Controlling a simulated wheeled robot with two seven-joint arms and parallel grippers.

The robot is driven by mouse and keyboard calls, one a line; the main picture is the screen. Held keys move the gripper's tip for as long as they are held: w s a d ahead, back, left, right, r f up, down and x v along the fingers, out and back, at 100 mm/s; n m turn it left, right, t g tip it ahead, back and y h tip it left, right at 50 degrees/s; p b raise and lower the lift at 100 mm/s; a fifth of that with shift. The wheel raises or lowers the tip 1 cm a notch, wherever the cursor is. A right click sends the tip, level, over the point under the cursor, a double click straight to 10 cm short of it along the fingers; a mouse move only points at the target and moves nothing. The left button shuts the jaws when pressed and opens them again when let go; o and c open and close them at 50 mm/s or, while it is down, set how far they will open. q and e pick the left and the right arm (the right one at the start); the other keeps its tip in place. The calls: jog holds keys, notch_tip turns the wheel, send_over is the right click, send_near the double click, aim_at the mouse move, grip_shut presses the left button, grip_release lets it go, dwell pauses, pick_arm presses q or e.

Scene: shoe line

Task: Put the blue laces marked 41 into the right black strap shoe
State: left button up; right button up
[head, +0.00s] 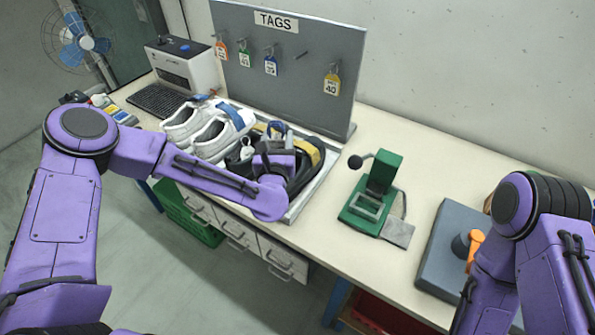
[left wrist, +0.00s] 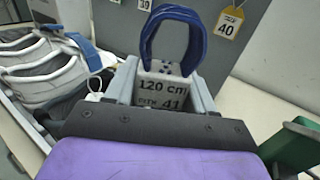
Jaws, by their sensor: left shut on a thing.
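My left gripper (head: 275,150) is shut on the blue laces (left wrist: 172,32), which stand as a loop above a card reading "120 cm" and "41" between the fingers. The laces also show small in the head view (head: 278,128). The gripper is above the right part of the tray, over the black strap shoes (head: 317,153), which show black with yellow edging. My arm and gripper hide much of these shoes, so I cannot tell the height between laces and shoe. My right gripper is out of view; only its arm shows at the right.
White shoes (head: 209,131) with blue straps sit at the tray's left. Behind stands a grey TAGS board (head: 310,75) with hanging tags. A grey box with an orange handle (head: 445,250) is farther right.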

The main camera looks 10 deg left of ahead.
pick_arm(q)
jog(key=shift+s+r, duration=0.1)
jog(key=o, duration=1.1)
jog(key=shift+s, duration=0.1)
jog(key=shift+s+b, duration=0.25)
jog(key=shift+b, duration=0.05)
jog(key=s+b, duration=0.1)
jog(key=s, duration=0.2)
jog(key=s+d+b, duration=0.1)
jog(key=s+b, duration=0.1)
jog(key=s, duration=0.1)
jog(key=s+b, duration=0.1)
jog(key=s, duration=0.2)
jog(key=shift+s+d, duration=0.35)
jog(key=shift+d, duration=0.05)
